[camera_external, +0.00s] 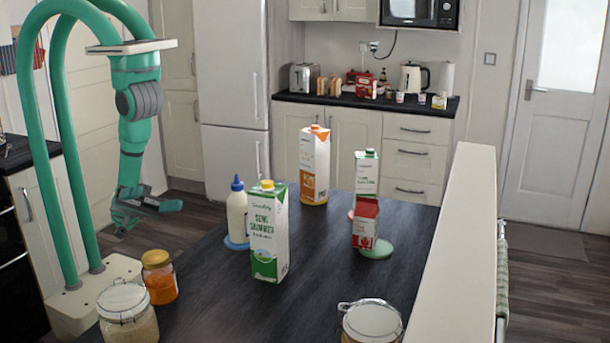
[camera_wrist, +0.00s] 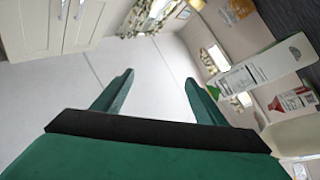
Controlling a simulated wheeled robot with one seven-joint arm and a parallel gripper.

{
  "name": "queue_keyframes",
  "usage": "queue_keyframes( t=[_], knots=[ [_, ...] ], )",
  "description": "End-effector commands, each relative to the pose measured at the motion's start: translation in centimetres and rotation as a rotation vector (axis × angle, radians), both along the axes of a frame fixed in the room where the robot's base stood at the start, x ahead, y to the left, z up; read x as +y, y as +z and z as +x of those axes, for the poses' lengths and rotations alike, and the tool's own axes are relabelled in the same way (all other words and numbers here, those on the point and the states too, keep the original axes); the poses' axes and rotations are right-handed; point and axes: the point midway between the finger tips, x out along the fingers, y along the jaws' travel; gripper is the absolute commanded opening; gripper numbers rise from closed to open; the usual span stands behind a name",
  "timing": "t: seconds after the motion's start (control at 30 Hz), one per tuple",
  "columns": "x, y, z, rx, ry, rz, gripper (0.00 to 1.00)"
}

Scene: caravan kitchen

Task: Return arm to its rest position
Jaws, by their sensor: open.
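My gripper (camera_external: 150,207) hangs at the left in the external view, near the left edge of the dark counter and apart from everything on it. The wrist view shows its two green fingers (camera_wrist: 148,92) spread, with nothing between them. The tall carton with green and white print (camera_external: 268,232) stands upright to the right of my gripper. A white bottle with a blue cap (camera_external: 237,212) stands just left of that carton, on a blue disc (camera_external: 236,243).
An orange-and-white carton (camera_external: 314,165), a green-capped carton (camera_external: 366,172) and a small red-and-white carton (camera_external: 365,222) stand farther back. Jars (camera_external: 127,312), (camera_external: 159,277) and (camera_external: 371,322) stand at the front. A pale raised ledge (camera_external: 455,240) bounds the counter's right side.

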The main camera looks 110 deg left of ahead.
Motion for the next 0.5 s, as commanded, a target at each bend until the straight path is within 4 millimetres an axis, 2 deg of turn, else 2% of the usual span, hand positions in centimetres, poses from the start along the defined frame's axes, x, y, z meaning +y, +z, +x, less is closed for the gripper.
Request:
queue_keyframes(
  t=[0.1, 0.27, 0.5],
  knots=[
    [0.2, -3.0, -1.7, 0.125, -0.125, -0.129, 0.66],
    [1.7, -7.4, -3.7, 0.307, -0.217, -0.319, 0.66],
    [6.0, -12.8, -7.0, 0.535, -0.237, -0.647, 0.66]
  ],
)
